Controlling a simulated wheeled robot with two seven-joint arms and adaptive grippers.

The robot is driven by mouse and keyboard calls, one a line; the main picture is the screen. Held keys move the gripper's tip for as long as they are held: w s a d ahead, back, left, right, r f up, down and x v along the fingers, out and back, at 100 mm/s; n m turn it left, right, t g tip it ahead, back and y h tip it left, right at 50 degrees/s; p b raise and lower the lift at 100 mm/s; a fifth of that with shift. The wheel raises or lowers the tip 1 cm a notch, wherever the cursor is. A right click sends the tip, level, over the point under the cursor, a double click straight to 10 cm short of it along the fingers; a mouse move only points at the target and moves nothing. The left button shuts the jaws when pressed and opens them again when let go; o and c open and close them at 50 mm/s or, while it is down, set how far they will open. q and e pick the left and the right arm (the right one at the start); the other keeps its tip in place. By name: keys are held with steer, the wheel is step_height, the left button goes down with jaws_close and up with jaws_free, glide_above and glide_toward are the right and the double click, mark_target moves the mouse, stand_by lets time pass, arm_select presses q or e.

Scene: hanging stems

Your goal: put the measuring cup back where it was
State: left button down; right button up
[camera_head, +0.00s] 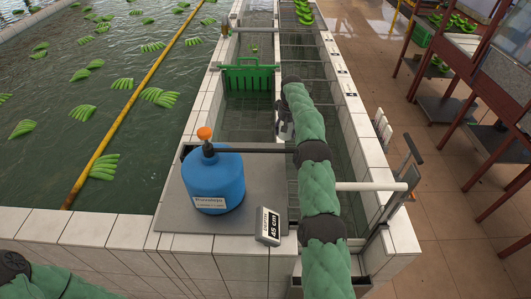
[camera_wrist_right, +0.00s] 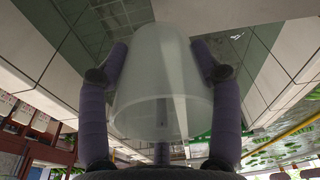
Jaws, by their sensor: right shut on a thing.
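The measuring cup (camera_wrist_right: 160,85) is a pale, translucent, tapered cup in the right wrist view. My right gripper (camera_wrist_right: 162,62) has its purple-grey fingers on both sides of it, shut on its wall. The cup's wide rim is toward the bottom of that view. In the head view my green-sleeved right arm reaches forward over the narrow water channel (camera_head: 330,110). A small grey part of my right gripper (camera_head: 284,124) shows left of the arm there. The cup cannot be made out in that view. My left arm shows only at the lower left corner, its gripper out of frame.
A dark bar (camera_head: 250,151) and white pipe (camera_head: 370,186) lie near my arm. A green crate-like gate (camera_head: 248,75) is ahead; bananas float in the left pool.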

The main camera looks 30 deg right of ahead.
steer(key=w+a+f, duration=0.1)
steer(key=a+f, duration=0.1)
steer(key=w+a+f, duration=0.1)
steer(key=a+f, duration=0.1)
steer(key=a, duration=0.1)
steer(key=w+a+f, duration=0.1)
steer(key=a+f, duration=0.1)
steer(key=shift+a+f, duration=0.15)
steer(key=shift+f, duration=0.1)
steer(key=shift+w+a+f, duration=0.1)
steer(key=shift+a+f, duration=0.05)
steer(key=shift+f, duration=0.8)
steer(key=shift+a+f, duration=0.1)
steer(key=shift+f, duration=0.85)
steer(key=shift+b, duration=0.3)
steer(key=shift+f, duration=0.15)
steer(key=o, duration=1.2)
steer(key=r, duration=0.4)
steer(key=s+r, duration=0.1)
steer(key=r, duration=0.7)
steer(key=shift+s+a+r, duration=0.1)
steer(key=shift+s+a, duration=0.15)
